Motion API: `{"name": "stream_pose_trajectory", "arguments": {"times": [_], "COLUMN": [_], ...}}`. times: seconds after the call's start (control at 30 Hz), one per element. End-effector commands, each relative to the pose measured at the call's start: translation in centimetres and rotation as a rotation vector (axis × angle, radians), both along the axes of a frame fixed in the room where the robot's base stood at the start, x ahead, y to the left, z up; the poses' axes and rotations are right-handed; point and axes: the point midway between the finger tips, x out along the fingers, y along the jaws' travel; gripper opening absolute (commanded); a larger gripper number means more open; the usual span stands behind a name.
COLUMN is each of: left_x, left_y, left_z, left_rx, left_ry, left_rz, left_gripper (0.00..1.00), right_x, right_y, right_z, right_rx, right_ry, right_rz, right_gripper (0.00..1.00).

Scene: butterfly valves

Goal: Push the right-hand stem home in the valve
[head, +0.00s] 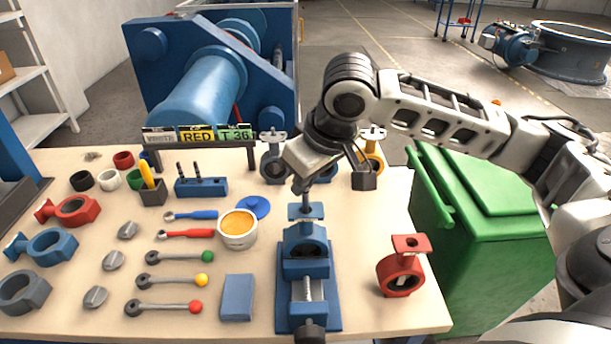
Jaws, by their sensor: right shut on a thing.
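A blue valve body (305,249) with a square top flange (306,211) sits upright in the blue vise (308,314) near the front middle of the table. My right gripper (302,187) is directly above the flange, pointing down. It is shut on a thin dark stem (305,203), whose lower part stands upright at the flange. How deep the stem sits in the valve is hidden. The gripper covers the stem's upper part. My left gripper is not in view.
A tub of orange grease (238,228) stands just left of the vise. A red valve body (401,274) stands to the right. Stem rack (201,187), sign holder (199,146), levers and loose valve parts fill the left. A green bin (480,215) is beyond the right edge.

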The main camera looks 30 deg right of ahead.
Motion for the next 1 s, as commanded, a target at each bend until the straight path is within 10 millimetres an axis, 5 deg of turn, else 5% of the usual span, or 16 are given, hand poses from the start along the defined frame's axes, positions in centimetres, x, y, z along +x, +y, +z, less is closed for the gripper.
{"name": "stream_pose_trajectory", "arguments": {"times": [1.0], "left_x": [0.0], "left_y": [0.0], "left_z": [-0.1], "left_rx": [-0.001], "left_ry": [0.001], "left_rz": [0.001], "left_gripper": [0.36], "right_x": [-0.2], "right_y": [0.0], "right_z": [-1.3], "right_rx": [-0.001], "right_ry": [0.009], "right_rz": [0.001], "right_gripper": [0.0]}}
